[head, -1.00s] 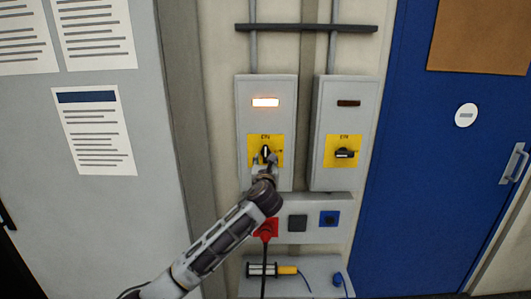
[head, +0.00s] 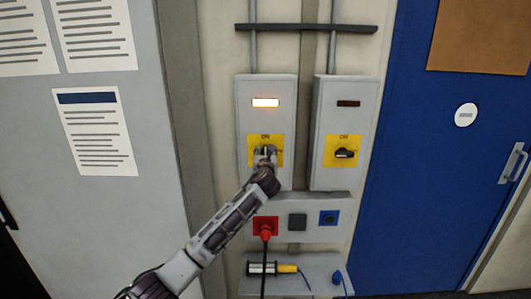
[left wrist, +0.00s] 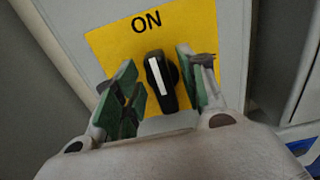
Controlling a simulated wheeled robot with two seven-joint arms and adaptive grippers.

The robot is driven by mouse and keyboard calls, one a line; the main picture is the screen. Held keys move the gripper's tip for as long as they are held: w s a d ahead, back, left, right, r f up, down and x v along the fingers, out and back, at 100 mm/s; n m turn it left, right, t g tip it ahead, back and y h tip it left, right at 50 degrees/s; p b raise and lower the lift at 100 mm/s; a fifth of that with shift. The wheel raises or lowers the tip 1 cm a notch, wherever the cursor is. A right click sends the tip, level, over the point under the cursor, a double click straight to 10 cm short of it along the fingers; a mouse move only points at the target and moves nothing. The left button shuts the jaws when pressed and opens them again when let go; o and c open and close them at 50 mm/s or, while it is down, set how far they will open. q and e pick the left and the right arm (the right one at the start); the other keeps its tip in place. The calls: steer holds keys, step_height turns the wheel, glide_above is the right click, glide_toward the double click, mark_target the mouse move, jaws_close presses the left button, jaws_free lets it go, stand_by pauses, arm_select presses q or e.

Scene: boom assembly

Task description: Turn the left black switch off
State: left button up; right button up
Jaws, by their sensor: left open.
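The left black switch (left wrist: 161,80) sits on a yellow plate (left wrist: 105,48) marked ON in the left wrist view. Its white line runs nearly up and down in that view. My left gripper (left wrist: 158,85) is open, with one green-padded finger on each side of the switch and gaps showing. In the head view my left gripper (head: 265,155) covers most of this switch in front of the left grey box (head: 265,88). The lamp (head: 265,103) above it is lit. My right gripper is not in view.
The right grey box (head: 345,175) has a dark lamp (head: 348,103) and a black switch (head: 344,153) turned sideways. Below are a red plug (head: 265,227) with a cable, sockets, and a shelf (head: 315,262) with a yellow-handled tool. A blue door (head: 430,150) stands at right.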

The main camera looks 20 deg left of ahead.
arm_select(q)
steer(key=shift+x, duration=0.8)
steer(key=c, duration=0.6)
